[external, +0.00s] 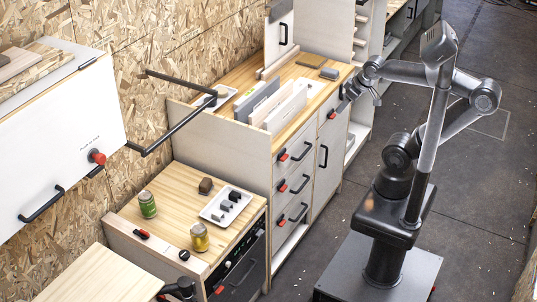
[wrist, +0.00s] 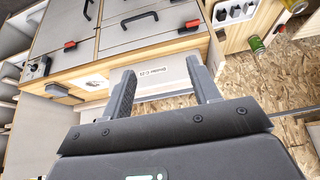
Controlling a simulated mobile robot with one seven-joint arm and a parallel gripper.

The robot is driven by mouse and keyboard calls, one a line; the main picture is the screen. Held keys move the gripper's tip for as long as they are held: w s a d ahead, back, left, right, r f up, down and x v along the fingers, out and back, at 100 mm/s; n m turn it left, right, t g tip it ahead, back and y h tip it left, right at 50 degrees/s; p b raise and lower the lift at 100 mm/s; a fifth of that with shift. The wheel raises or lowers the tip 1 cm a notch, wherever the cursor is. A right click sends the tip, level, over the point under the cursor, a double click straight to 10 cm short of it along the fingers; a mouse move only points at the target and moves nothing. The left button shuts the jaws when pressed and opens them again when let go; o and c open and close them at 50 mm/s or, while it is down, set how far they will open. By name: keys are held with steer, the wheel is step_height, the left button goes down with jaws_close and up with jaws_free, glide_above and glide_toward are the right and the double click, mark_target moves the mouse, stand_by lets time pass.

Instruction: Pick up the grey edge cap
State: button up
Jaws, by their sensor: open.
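A white tray (external: 206,214) on the low wooden counter holds several small grey and dark pieces. The lighter grey piece (external: 217,215) lies at its near-left end and may be the grey edge cap; the pieces are too small to tell for sure. The tray also shows at the top right of the wrist view (wrist: 220,19), with its pieces upside down. My gripper (external: 361,93) is open and empty, near the right front edge of the taller cabinet, well away from the tray. In the wrist view its two fingers (wrist: 160,68) stand apart with nothing between them.
On the low counter (external: 175,190) stand a green can (external: 147,204), a yellow can (external: 199,238) and a brown block (external: 206,186). The taller cabinet, with upright panels (external: 286,106) on top, stands between my gripper and the tray. A dark rail (external: 180,128) juts from the wall.

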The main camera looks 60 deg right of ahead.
steer(key=w+a+r+g, duration=0.1)
steer(key=w+a+r, duration=0.3)
steer(key=w+r, duration=0.3)
steer(key=w+a+r+g, duration=0.1)
steer(key=w+a+r, duration=0.4)
steer(key=w, duration=0.4)
steer(key=g, duration=0.4)
glide_above(226, 203)
steer(key=s, duration=0.1)
steer(key=f, duration=4.7)
steer(key=shift+s+a, duration=0.1)
steer(key=shift+a, duration=0.15)
steer(key=f, duration=0.2)
steer(key=w+f, duration=0.1)
steer(key=f, duration=0.2)
steer(key=shift+d+f, duration=0.2)
